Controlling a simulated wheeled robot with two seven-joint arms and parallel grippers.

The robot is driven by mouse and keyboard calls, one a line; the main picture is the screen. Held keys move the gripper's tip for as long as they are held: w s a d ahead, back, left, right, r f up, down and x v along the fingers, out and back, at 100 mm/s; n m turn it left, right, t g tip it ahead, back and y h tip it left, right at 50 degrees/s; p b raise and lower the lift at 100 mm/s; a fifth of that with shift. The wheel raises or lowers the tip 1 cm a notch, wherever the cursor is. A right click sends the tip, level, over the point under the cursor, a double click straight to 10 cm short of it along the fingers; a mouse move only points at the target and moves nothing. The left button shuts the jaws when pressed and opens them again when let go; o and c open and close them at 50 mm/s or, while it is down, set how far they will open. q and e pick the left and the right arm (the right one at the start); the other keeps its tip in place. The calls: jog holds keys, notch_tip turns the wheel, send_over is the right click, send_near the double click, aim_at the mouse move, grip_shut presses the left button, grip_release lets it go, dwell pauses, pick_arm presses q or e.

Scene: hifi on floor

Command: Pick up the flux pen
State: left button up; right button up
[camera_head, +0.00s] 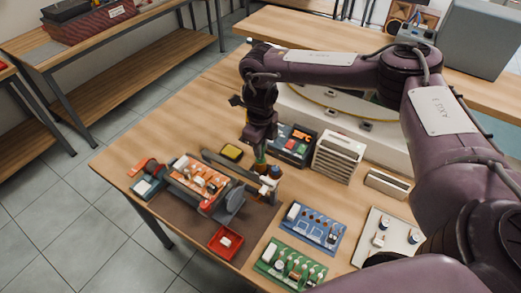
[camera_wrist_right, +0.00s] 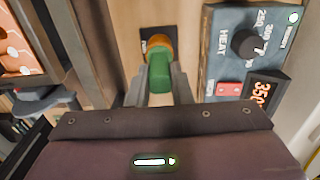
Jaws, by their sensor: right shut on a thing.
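The flux pen (camera_wrist_right: 159,75), a green cylinder with an orange end, is between the fingers of my right gripper (camera_wrist_right: 159,88) in the wrist view. The fingers are shut on its green body. Its orange end points away from the wrist, towards the wooden table. In the head view my right gripper (camera_head: 260,146) points down over the table, and a little of the green pen (camera_head: 260,158) shows below it. I cannot tell whether the pen touches the table. My left gripper is not in view.
A soldering station (camera_wrist_right: 245,50) with a heat knob and red display stands close right of the gripper. An orange circuit board in a holder (camera_head: 200,178) is to the left. A red tray (camera_head: 226,242), blue board (camera_head: 313,228) and green board (camera_head: 290,264) lie in front.

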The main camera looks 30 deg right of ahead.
notch_tip(320, 180, up, 5)
jog(key=shift+w+f+b, duration=0.1)
jog(key=shift+b, duration=0.4)
notch_tip(320, 180, up, 15)
jog(key=p, duration=0.2)
